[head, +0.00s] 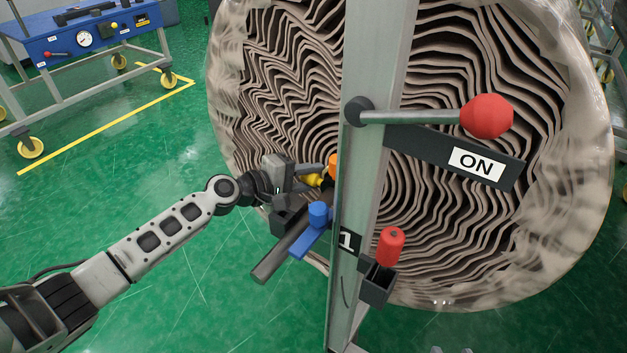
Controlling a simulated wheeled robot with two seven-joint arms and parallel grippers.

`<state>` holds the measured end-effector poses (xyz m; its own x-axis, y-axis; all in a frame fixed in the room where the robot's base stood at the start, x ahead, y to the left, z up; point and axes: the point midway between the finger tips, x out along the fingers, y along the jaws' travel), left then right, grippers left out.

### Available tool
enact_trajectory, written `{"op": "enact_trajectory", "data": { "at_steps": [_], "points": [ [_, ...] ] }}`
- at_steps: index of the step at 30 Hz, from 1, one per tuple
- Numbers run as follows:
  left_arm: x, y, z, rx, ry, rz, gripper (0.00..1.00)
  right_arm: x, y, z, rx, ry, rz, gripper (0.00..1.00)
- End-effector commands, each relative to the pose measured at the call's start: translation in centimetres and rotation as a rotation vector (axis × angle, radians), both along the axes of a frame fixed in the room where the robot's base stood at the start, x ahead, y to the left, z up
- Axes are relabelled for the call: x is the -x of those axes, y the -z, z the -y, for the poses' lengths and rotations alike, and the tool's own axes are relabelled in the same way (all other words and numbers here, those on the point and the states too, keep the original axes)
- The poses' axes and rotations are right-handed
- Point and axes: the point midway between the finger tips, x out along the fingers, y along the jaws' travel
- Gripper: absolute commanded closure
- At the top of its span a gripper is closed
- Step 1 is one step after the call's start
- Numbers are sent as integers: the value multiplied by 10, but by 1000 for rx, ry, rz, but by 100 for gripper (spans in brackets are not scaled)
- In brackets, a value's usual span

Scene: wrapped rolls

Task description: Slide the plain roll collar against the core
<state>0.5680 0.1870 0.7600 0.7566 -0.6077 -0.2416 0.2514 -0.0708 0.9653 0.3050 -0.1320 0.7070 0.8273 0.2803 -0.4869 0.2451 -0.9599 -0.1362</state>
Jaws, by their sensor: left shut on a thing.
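The large roll (270,70) of wavy beige layers stands behind a grey upright post (368,90). Its core is hidden behind the post. My left gripper (318,175) reaches in from the left, in front of the roll face and just left of the post. It is shut on a small yellow piece (312,180). An orange piece (333,166) shows just beyond the fingertips, partly hidden by the post. I cannot tell which of these parts belongs to the collar, nor any gap to the core. My right gripper is not in view.
A lever with a red ball (487,116) and an ON plate (475,162) sticks out right of the post. A red-capped holder (390,246) sits lower. A dark bar (283,252) with a blue clamp (318,214) lies below my gripper. A blue cart (75,45) stands far left.

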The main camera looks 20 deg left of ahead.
Motion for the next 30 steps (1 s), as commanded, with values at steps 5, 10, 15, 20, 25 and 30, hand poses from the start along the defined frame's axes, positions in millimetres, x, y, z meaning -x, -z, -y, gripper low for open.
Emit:
{"op": "enact_trajectory", "data": {
  "at_steps": [5,10,15,20,25,30],
  "points": [
    [-3,-3,0,3,-7,8,52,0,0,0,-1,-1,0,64],
    [-2,-2,0,3,-6,6,52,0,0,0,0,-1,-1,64],
    [2,-2,-3,1,-4,5,52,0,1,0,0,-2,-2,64],
    [20,-7,-17,-1,-4,2,52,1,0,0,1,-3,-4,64],
    [52,-15,-42,-1,-5,2,52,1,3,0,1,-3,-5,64],
    [83,-25,-66,-3,-3,1,52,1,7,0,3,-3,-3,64]
  ]
}}
